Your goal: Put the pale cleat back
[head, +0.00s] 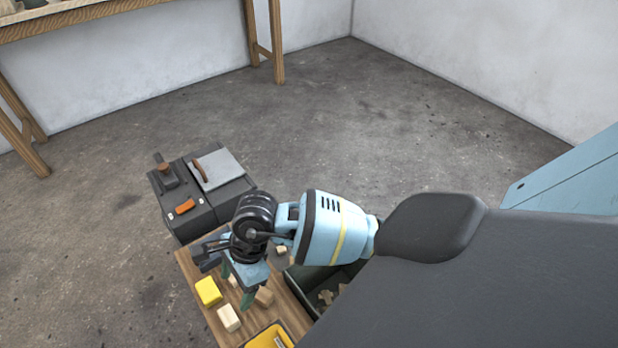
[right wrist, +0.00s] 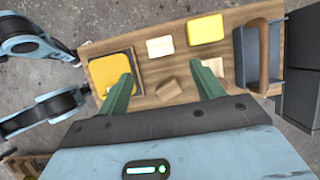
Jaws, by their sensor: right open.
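My right gripper (head: 236,284) is open and empty above a small wooden table (head: 197,275). In the right wrist view its green fingers (right wrist: 163,72) are spread wide over the table. A pale cream block (head: 229,318) lies on the table, also in the right wrist view (right wrist: 160,47). A second pale piece (right wrist: 213,67) lies beside the right-hand finger, partly hidden by it. A tan block (head: 264,296) shows between the fingers in the right wrist view (right wrist: 168,88). I cannot tell which pale piece is the cleat. My left gripper is not seen.
A yellow block (head: 208,291) and a yellow-and-black tray (head: 270,338) are on the table. A dark bin (head: 305,281) holds several wooden pieces. A blue-grey container with a wooden handle (right wrist: 241,62) stands at one end. Dark cabinets (head: 210,207) stand beyond; open floor lies behind.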

